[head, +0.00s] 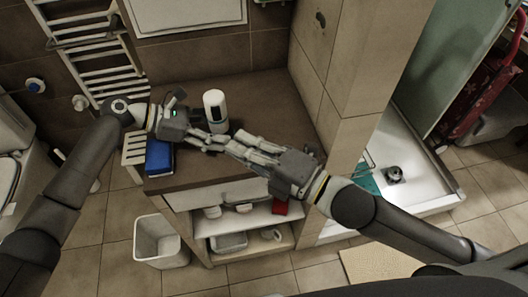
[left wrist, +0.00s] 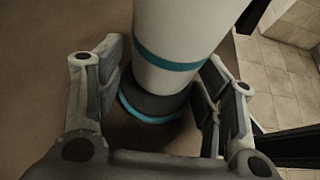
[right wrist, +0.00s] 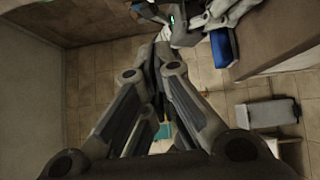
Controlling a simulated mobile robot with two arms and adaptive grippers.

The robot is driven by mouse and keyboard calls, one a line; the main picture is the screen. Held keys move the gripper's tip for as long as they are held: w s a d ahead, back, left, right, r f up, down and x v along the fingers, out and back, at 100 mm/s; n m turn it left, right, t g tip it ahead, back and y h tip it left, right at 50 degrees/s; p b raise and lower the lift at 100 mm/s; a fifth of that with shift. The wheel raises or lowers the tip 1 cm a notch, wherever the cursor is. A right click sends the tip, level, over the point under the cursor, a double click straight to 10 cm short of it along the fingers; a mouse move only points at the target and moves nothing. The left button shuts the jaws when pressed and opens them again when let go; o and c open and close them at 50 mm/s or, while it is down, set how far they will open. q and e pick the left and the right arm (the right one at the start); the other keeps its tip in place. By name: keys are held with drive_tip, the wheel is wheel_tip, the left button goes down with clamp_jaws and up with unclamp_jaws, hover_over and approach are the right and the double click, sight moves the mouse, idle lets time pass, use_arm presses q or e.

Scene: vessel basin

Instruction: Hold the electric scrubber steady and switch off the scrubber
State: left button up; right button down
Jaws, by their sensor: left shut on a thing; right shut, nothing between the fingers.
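The electric scrubber (head: 214,106) is a white cylinder with a dark patch, standing upright on the brown counter. In the left wrist view the scrubber (left wrist: 175,75) shows a teal band and a dark, teal-ringed base. My left gripper (head: 212,139) is shut on it, with a finger on each side near the base; the exact contact is hard to see. My right gripper (head: 242,149) is shut and empty, just right of and in front of the left fingers. In the right wrist view its fingers (right wrist: 154,70) come together. I cannot make out the switch.
A tiled pillar (head: 340,90) bounds the counter on the right. Open shelves with a red item (head: 280,207) sit below, and a white bin (head: 160,240) stands on the floor. The counter's back right is clear.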

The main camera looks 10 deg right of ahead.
drive_tip(key=shift+r+v, duration=0.15)
drive_tip(key=shift+v, duration=1.1)
drive_tip(key=shift+r+v, duration=0.15)
drive_tip(key=shift+v, duration=1.05)
use_arm(q)
drive_tip(key=o, duration=0.9)
